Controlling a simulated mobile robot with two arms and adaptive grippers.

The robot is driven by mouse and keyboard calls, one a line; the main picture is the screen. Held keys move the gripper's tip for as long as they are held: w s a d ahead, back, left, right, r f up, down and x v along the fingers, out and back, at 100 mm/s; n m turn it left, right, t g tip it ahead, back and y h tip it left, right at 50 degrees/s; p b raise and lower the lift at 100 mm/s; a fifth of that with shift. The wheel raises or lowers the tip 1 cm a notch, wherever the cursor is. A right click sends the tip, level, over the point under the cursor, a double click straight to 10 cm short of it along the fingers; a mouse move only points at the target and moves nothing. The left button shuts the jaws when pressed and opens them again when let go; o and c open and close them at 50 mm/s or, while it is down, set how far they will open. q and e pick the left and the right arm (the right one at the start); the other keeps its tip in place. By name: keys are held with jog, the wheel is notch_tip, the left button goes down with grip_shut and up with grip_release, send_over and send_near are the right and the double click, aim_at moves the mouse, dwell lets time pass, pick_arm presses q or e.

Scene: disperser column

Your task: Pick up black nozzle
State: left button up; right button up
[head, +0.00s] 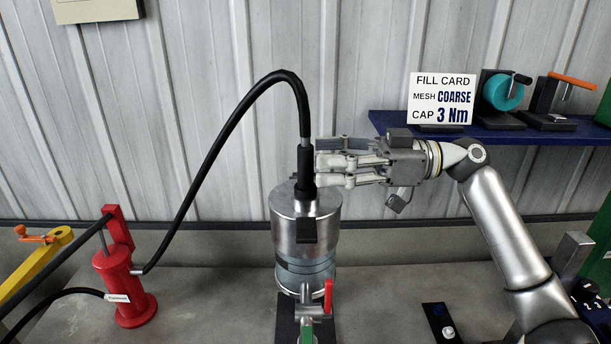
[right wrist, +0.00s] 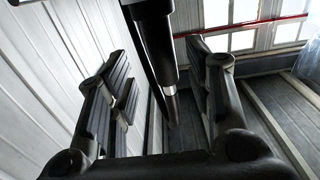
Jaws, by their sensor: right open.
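The black nozzle (head: 305,168) stands upright on top of a silver canister (head: 305,225). A black hose (head: 243,98) arches from its upper end, past a short silver collar. My right gripper (head: 318,167) reaches in from the right at nozzle height, its fingertips close to the nozzle's side. In the right wrist view, the gripper (right wrist: 158,85) is open, and the nozzle (right wrist: 153,45) shows between the two spread fingers. I cannot tell whether either finger touches it. My left gripper is not in view.
A red pump (head: 127,290) stands at left, joined to the hose. A red-handled valve (head: 328,297) is in front of the canister. A blue shelf (head: 500,132) holds a fill card (head: 440,99), a teal roll (head: 502,92) and an orange-handled tool (head: 570,80). The corrugated wall is close behind.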

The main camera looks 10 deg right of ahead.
aim_at(305, 161)
jog(key=a+p, duration=0.2)
jog(key=a, duration=0.1)
jog(key=shift+w+a+r, duration=0.1)
jog(key=shift+r, duration=0.1)
jog(key=shift+a, duration=0.35)
jog(key=shift+w+a+f, duration=0.1)
jog(key=shift+a+f, duration=0.05)
jog(key=shift+a, duration=0.05)
jog(key=shift+c, duration=0.3)
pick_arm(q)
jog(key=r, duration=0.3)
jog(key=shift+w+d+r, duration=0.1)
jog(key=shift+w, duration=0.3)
pick_arm(e)
grip_shut()
